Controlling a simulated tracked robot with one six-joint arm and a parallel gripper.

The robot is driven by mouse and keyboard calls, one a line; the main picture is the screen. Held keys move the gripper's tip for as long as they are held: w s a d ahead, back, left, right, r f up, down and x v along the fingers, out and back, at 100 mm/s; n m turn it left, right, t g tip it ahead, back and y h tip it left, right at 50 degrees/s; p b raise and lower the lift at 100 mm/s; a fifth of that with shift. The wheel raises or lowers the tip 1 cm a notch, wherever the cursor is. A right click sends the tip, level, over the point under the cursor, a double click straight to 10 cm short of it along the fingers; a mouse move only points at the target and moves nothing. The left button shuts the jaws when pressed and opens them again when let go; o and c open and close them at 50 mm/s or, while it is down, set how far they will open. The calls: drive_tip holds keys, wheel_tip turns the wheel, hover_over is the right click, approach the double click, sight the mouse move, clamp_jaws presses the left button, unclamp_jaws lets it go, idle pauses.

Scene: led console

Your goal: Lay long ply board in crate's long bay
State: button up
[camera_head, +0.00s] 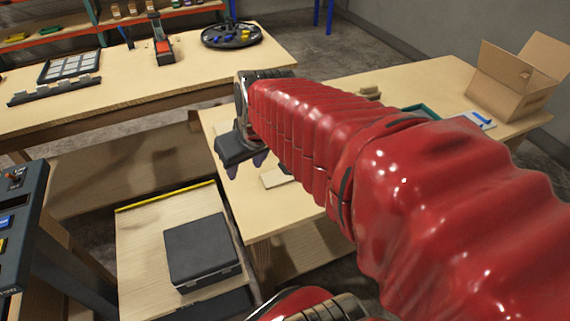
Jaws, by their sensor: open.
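My gripper (246,166) is dark with purple fingertips. It is open and appears empty, over the left end of the right-hand table. A pale flat wooden piece (273,179) lies on the table just right of and below the fingertips in the picture; my red arm hides part of it. I cannot tell whether it is the long ply board. A teal rim (418,109), perhaps the crate's, shows behind my arm. Its bays are hidden, and no board can be made out in it.
An open cardboard box (508,92) stands at the table's far right, near a blue-and-white item (480,120). A small tan block (370,92) lies behind my arm. A black case (201,250) sits on a low wooden surface. Another table (190,86) stands at the back left.

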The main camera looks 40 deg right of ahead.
drive_tip(key=w+d+f+m, duration=0.1)
drive_tip(key=d+f, duration=0.3)
drive_tip(key=d, duration=0.7)
drive_tip(key=w+d+f+m, duration=0.1)
drive_tip(key=d+f, duration=0.3)
drive_tip(key=d, duration=0.6)
drive_tip(key=shift+w+d+f+g+h, duration=0.3)
drive_tip(key=shift+w+d+g, duration=0.05)
drive_tip(key=shift+g, duration=0.05)
drive_tip(key=shift+x, duration=4.35)
drive_tip(key=shift+w+r, duration=0.1)
drive_tip(key=x, duration=0.2)
drive_tip(key=a+x, duration=0.1)
drive_tip(key=shift+w+d+f, duration=0.1)
drive_tip(key=shift+w+f, duration=0.1)
drive_tip(key=shift+f, duration=0.15)
drive_tip(key=shift+x, duration=0.8)
